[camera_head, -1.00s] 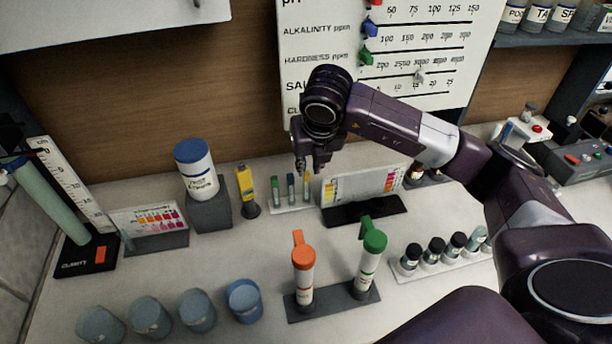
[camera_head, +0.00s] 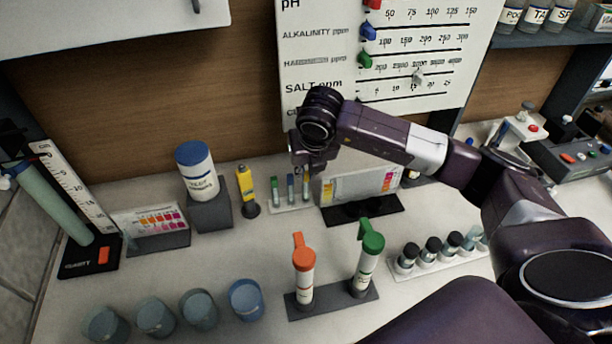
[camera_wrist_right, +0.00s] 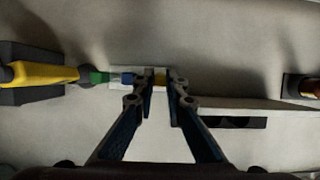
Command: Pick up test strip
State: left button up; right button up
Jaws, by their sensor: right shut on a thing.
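Three small test strips stand in a low white rack (camera_head: 288,207): a green-topped one (camera_head: 275,186), a blue-topped one (camera_head: 290,186) and a yellow-topped one (camera_head: 306,192). My right gripper (camera_head: 308,172) is over the right end of the rack, its fingers around the top of the yellow-topped strip. In the right wrist view the fingertips (camera_wrist_right: 165,76) are close together, with the yellow top (camera_wrist_right: 160,80) between them. The green top (camera_wrist_right: 98,77) and blue top (camera_wrist_right: 127,78) lie just left of the fingers. My left gripper is not in view.
A colour chart on a dark stand (camera_head: 362,213) is close on the right. Orange-capped (camera_head: 304,270) and green-capped (camera_head: 367,262) tubes stand in front. The counter between has some free room.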

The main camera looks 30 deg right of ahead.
jog(key=shift+r, duration=0.1)
jog(key=shift+r, duration=0.2)
notch_tip(320, 180, up, 19)
jog(key=b, duration=0.4)
jog(key=shift+r, duration=0.2)
